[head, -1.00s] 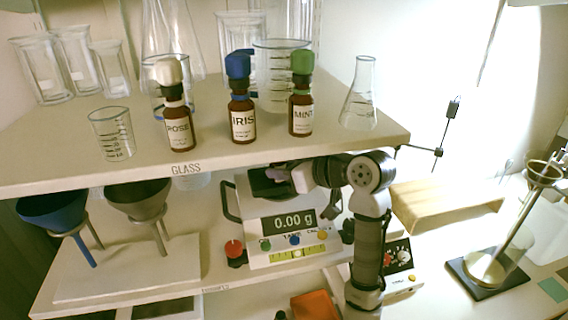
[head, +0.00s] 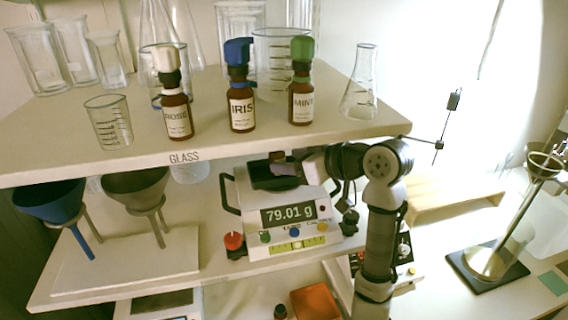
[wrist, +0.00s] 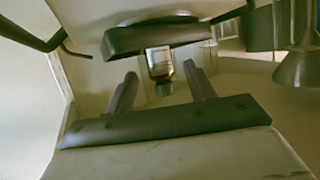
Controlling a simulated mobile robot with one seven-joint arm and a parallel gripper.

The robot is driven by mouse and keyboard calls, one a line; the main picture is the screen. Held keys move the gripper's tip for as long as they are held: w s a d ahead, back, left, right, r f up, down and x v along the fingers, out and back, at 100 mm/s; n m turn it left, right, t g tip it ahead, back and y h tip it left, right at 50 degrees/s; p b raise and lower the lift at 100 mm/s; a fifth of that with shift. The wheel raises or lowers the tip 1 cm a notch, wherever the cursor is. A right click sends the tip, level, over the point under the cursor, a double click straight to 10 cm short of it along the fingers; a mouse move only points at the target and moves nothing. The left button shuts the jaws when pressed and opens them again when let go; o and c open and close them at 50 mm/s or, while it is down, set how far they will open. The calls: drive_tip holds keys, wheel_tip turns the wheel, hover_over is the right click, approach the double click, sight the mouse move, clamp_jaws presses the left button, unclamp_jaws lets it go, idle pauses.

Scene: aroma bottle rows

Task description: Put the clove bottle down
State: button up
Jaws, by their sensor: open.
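The clove bottle stands on the dark pan (head: 262,182) of the balance (head: 250,215), mostly hidden by the shelf edge and my gripper in the head view. The balance display reads 79.01 g. In the wrist view the picture is inverted: the bottle (wrist: 160,58) has a pale label, too blurred to read, and its base is against the pan (wrist: 125,42). My gripper (wrist: 160,72) is open, with one finger on each side of the bottle and gaps visible between them. In the head view my gripper (head: 288,165) reaches in from the right under the upper shelf.
Rose (head: 174,95), iris (head: 241,90) and mint (head: 301,85) bottles stand on the shelf (head: 230,150) above, among clear glassware. Blue (head: 50,200) and grey (head: 135,188) funnels are left of the balance.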

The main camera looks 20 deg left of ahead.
drive_tip(key=b+v, duration=0.2)
drive_tip(key=v, duration=0.7)
drive_tip(key=shift+d, duration=0.1)
